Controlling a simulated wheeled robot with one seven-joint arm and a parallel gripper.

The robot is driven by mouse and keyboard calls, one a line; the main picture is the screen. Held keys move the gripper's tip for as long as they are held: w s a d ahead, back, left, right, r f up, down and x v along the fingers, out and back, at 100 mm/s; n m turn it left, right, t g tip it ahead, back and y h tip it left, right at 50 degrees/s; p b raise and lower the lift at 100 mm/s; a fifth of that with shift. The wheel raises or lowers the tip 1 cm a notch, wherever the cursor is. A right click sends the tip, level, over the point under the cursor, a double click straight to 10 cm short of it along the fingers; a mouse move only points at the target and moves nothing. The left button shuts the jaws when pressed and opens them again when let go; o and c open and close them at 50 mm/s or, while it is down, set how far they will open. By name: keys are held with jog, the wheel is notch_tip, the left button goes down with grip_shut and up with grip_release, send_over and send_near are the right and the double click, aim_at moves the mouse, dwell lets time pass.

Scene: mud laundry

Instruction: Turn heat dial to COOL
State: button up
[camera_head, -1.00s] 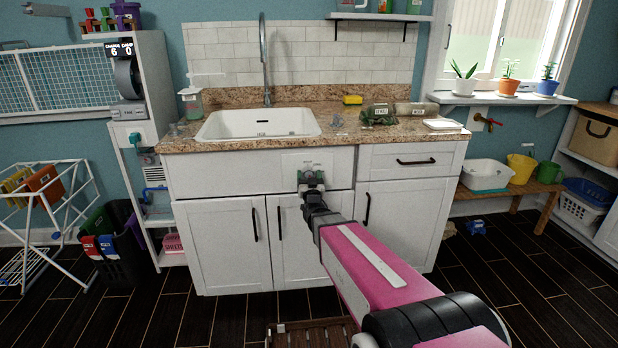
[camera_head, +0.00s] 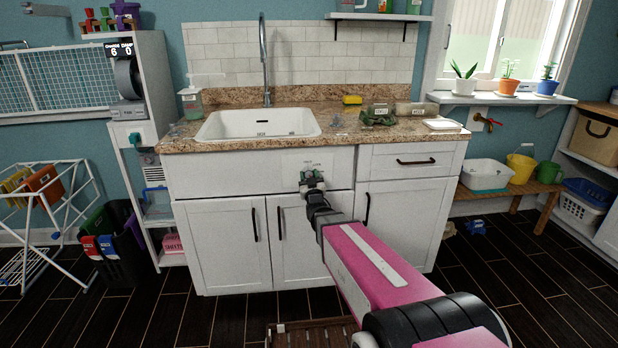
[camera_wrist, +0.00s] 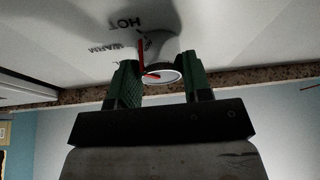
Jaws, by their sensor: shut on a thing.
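The heat dial (camera_wrist: 163,77) is a pale round knob on the white cabinet front below the sink, seen in the wrist view. It has a red mark on its face and a red pointer at its base. The upside-down labels HOT and WARM are on the panel beside it; I cannot read a COOL label. My gripper (camera_wrist: 160,82) has green fingers on either side of the dial and is shut on it. In the head view, my gripper (camera_head: 312,180) is at the small panel and hides the dial.
The white sink (camera_head: 258,123) is set in a granite counter (camera_head: 340,140) above the panel. Cabinet doors with dark handles are below. A drying rack (camera_head: 45,205) stands at the left, and a wooden bench (camera_head: 520,187) at the right.

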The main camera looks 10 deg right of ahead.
jog(key=n+y, duration=0.1)
jog(key=n, duration=0.2)
jog(key=n+g+y, duration=0.1)
jog(key=n+y, duration=0.1)
jog(key=n, duration=0.1)
jog(key=shift+n, duration=0.3)
jog(key=n+g+y, duration=0.1)
jog(key=n, duration=0.2)
jog(key=n+g+y, duration=0.1)
jog(key=n, duration=0.1)
jog(key=shift+d+r+n, duration=0.1)
jog(key=shift+n, duration=0.3)
jog(key=n+g, duration=0.2)
jog(key=n, duration=0.2)
jog(key=shift+n, duration=0.4)
jog(key=shift+n+g, duration=0.7)
jog(key=shift+n, duration=1.2)
jog(key=o, duration=0.9)
jog(key=shift+r, duration=0.1)
